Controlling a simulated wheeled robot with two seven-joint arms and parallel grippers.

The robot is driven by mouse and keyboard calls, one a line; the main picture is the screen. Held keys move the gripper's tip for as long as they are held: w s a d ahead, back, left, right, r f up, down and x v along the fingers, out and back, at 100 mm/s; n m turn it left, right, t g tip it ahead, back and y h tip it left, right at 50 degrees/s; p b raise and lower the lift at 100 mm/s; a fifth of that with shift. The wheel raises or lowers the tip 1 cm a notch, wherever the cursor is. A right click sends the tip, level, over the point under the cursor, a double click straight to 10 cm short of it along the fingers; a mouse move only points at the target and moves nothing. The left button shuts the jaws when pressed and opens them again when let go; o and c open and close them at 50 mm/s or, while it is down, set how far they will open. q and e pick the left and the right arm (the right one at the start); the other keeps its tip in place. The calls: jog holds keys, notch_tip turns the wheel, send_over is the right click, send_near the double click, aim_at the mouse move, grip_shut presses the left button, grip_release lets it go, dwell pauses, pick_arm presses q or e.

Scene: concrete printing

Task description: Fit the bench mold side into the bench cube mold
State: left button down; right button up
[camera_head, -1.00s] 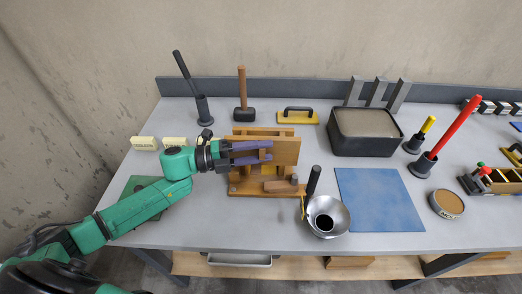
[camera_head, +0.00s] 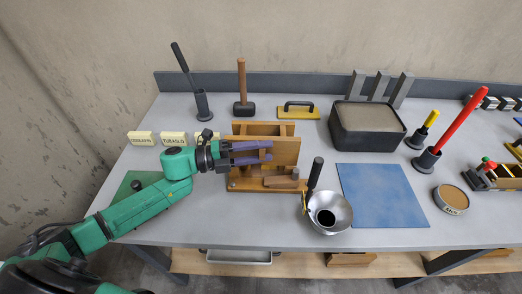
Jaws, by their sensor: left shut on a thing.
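The bench cube mold (camera_head: 240,186) is a wooden frame left of the middle of the grey bench. The bench mold side (camera_head: 288,151), a flat wooden panel, stands upright at the mold. My left gripper (camera_head: 268,152) comes in from the left with its purple fingers shut on the panel. The panel hides part of the mold, and I cannot tell whether it is seated in it. A small wooden block (camera_head: 283,181) shows at the mold's front right. My right gripper is not in view.
A metal scoop (camera_head: 328,212) with a dark handle lies close at the mold's front right. A blue mat (camera_head: 382,195) is to the right. A mallet (camera_head: 243,107), a yellow float (camera_head: 298,112) and a dark tub (camera_head: 367,140) stand behind.

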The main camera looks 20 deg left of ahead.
aim_at(261, 164)
pick_arm(q)
jog(key=shift+f+b, duration=2.05)
jog(key=shift+f, duration=0.4)
jog(key=shift+c, duration=1.2)
grip_release()
jog(key=b+v, duration=0.1)
jog(key=v, duration=1.3)
jog(key=shift+s+a, duration=0.15)
jog(key=shift+a, duration=0.15)
jog(key=shift+d, duration=0.1)
